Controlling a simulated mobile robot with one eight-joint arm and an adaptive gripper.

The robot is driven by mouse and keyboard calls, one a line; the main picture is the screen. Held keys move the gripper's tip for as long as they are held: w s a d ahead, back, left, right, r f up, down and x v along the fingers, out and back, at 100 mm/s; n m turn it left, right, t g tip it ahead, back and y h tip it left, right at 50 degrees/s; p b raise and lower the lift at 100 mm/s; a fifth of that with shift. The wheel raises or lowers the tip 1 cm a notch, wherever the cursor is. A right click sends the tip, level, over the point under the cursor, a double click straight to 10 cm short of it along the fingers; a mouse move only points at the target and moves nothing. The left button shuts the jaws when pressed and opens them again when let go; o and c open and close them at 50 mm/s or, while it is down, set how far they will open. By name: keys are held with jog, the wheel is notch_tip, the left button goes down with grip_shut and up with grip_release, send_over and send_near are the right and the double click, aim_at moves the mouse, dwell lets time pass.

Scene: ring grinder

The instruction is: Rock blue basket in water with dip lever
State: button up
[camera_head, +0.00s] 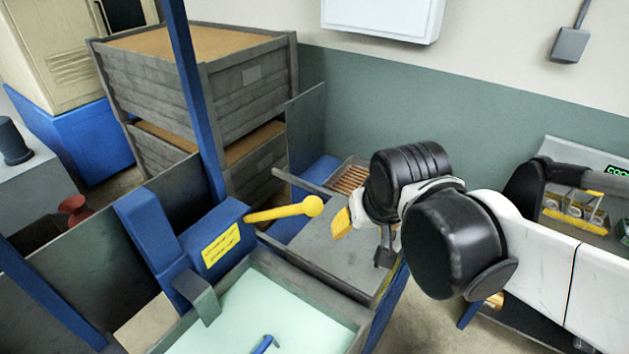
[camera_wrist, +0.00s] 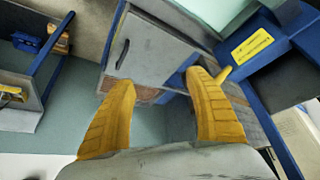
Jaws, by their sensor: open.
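The dip lever (camera_head: 285,210) is a yellow bar with a round knob, sticking out to the right from a blue housing (camera_head: 212,240) with a yellow label. In the wrist view a short yellow piece, likely the lever (camera_wrist: 225,74), shows beside my right finger. The water tank (camera_head: 290,297) holds pale green water. A small blue piece (camera_head: 264,344) shows in it at the bottom edge; the basket itself is not clearly visible. My gripper (camera_head: 345,222) is right of the knob, apart from it. In the wrist view my gripper (camera_wrist: 163,78) is open and empty.
A grey worktop (camera_head: 325,250) lies behind the tank, with a slatted tray (camera_head: 350,178) beyond it. Stacked grey wooden crates (camera_head: 230,100) and a blue post (camera_head: 192,90) stand at the left. A bench with a yellow-handled caddy (camera_head: 575,210) is at the right.

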jog(key=g+p, duration=0.1)
jog(key=p, duration=0.7)
send_near(314, 202)
jog(key=x, duration=1.2)
jog(key=shift+w+b, duration=0.1)
jog(key=shift+b, duration=0.3)
jog(key=shift+c, duration=0.6)
grip_shut()
jog(key=s+d+f+t+y+b, duration=0.1)
jog(key=s+d+f+y+b, duration=0.1)
jog(key=f+b, duration=0.8)
jog(key=shift+s+d+f+t+b, duration=0.25)
jog(key=shift+s+d+t+b, duration=0.15)
jog(key=shift+s+d, duration=0.55)
jog(key=shift+w+d, duration=0.2)
